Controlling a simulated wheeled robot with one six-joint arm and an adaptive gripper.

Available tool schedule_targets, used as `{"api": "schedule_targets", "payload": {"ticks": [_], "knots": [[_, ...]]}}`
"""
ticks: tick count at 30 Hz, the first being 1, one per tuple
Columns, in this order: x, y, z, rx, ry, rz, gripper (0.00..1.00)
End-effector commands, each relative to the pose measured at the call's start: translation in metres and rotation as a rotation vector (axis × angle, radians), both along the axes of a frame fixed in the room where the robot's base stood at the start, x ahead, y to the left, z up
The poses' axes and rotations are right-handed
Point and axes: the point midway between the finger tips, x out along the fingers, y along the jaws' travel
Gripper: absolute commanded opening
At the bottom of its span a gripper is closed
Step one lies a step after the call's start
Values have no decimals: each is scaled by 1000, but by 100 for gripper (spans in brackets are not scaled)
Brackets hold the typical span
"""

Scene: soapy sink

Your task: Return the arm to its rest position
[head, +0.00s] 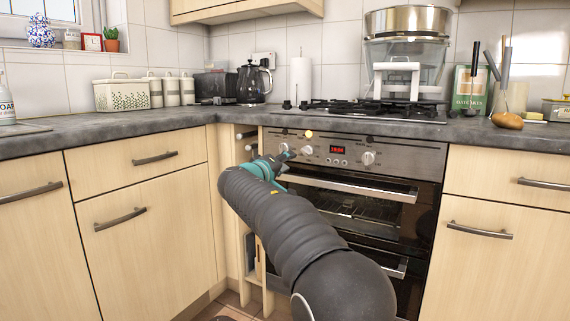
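My arm stretches in the head view from the lower right up toward the oven front, its dark grey sleeved links covering part of the oven. At its far end is a teal band, and beyond it my gripper (285,157), small and dark, in front of the left part of the oven's control panel (340,150). The links partly hide the gripper, and it is too small to tell whether its fingers are apart. I see no object clearly held in it. I cannot tell whether it touches the panel or the oven handle (350,186).
The grey worktop (130,138) runs behind, with a kettle (253,82), a gas hob (375,108) and a large steamer-like pot (408,45) on it. Drawers with protruding handles (155,158) stand to the left and right. The floor shows only at the bottom.

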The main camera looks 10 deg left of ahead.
Motion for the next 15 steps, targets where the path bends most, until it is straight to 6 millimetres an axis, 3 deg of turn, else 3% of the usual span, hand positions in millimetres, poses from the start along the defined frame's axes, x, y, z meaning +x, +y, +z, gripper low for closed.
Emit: {"api": "schedule_targets", "payload": {"ticks": [15], "knots": [[-2, 2, -7, -47, 48, 4, 38]]}}
